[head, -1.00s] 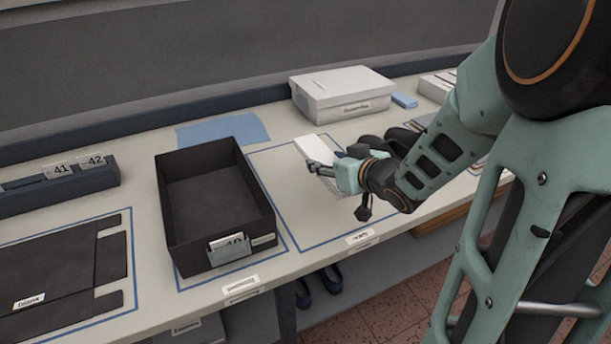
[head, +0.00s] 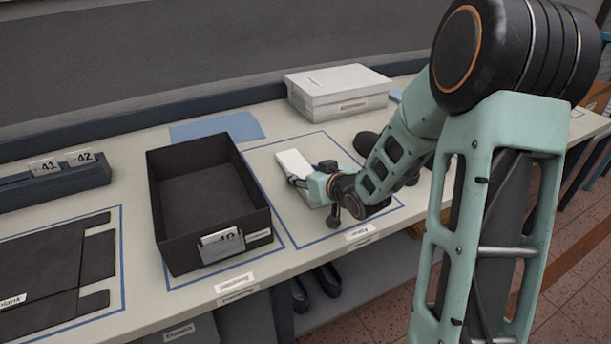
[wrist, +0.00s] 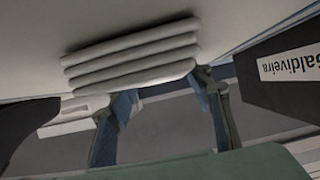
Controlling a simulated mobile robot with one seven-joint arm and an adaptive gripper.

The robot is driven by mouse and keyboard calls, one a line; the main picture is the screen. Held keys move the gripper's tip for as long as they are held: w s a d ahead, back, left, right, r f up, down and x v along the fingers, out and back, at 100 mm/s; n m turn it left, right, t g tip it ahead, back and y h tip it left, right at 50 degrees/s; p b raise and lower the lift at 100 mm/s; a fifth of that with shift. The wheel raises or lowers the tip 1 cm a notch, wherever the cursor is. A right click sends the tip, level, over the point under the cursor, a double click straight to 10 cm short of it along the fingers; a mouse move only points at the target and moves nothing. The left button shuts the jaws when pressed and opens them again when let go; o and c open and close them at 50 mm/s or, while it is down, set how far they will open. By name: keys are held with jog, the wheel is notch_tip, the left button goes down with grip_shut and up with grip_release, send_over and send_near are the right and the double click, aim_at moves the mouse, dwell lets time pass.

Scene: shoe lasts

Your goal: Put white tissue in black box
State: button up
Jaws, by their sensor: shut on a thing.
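The white tissue (head: 293,162) is a flat folded stack above the bordered area right of the black box. In the wrist view its layered folds (wrist: 130,55) show at the fingertips. My gripper (head: 298,181) is shut on it; in the wrist view the two fingers (wrist: 163,86) sit at either side of its lower edge. The head view does not clearly show its height above the table. The black box (head: 165,205) is open-topped, looks empty, and stands left of my gripper with a card marked 40 on its front.
A closed white box (head: 338,92) stands behind my gripper. A blue sheet (head: 217,127) lies behind the black box. A flat black piece (head: 45,262) and a dark holder (head: 55,182) with cards 41 and 42 are at left. Table shows free between box and gripper.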

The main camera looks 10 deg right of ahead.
jog(key=shift+f, duration=0.15)
jog(key=o, duration=0.7)
jog(key=shift+o, duration=0.2)
